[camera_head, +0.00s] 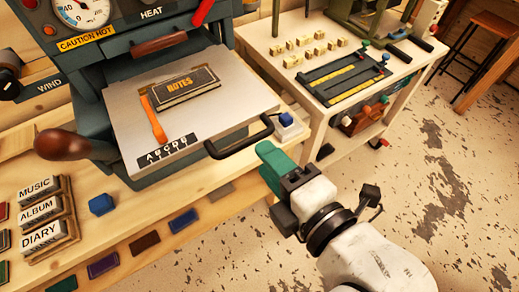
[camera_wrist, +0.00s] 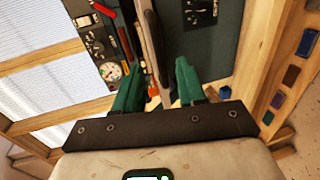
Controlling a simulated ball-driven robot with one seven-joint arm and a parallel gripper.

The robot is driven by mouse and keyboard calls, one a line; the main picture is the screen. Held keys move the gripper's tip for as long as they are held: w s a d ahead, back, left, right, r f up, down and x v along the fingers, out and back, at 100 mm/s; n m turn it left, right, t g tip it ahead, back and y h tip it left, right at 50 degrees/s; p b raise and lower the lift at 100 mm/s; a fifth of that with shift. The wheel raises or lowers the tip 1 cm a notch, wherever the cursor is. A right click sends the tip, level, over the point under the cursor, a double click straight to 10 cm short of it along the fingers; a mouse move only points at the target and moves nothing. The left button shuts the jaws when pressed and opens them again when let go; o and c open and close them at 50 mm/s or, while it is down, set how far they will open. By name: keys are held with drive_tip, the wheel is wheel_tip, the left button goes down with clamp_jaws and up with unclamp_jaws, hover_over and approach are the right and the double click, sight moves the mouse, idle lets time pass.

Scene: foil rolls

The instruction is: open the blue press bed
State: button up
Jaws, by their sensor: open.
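The blue-grey press (camera_head: 90,100) stands on the wooden bench at the left in the head view. Its bed (camera_head: 200,118) is a pale grey plate with a black bar handle (camera_head: 238,140) along its front right edge. On the bed lie a dark "NOTES" block (camera_head: 175,86) and an orange strip tool (camera_head: 154,120). My gripper (camera_head: 265,158) is open and empty, its green fingers just in front of the handle, apparently apart from it. In the wrist view the fingers (camera_wrist: 158,88) stand either side of the bed's edge-on strip (camera_wrist: 150,35); their depth to the handle is unclear.
A brown-knobbed lever (camera_head: 62,145) sticks out at the press's left. Title blocks (camera_head: 42,210) lie at the bench's left. A second table (camera_head: 330,80) stands behind right.

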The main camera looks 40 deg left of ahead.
drive_tip(key=p+v, duration=0.6)
drive_tip(key=p, duration=0.2)
drive_tip(key=shift+d, duration=0.15)
idle(0.5)
drive_tip(key=w+d+f+m+h, duration=0.1)
drive_tip(key=d+f+m+h, duration=0.7)
drive_tip(key=d+f+m, duration=0.8)
drive_tip(key=s+d+f+m+g+h, duration=0.2)
drive_tip(key=s+d+m, duration=0.3)
drive_tip(key=d+m, duration=0.3)
drive_tip(key=s+d+f+m+g+h, duration=0.3)
drive_tip(key=s+d+m, duration=0.3)
drive_tip(key=d+m, duration=0.2)
drive_tip(key=shift+d+f+h, duration=0.75)
drive_tip(key=shift+d+h, duration=0.05)
drive_tip(key=shift+d, duration=0.25)
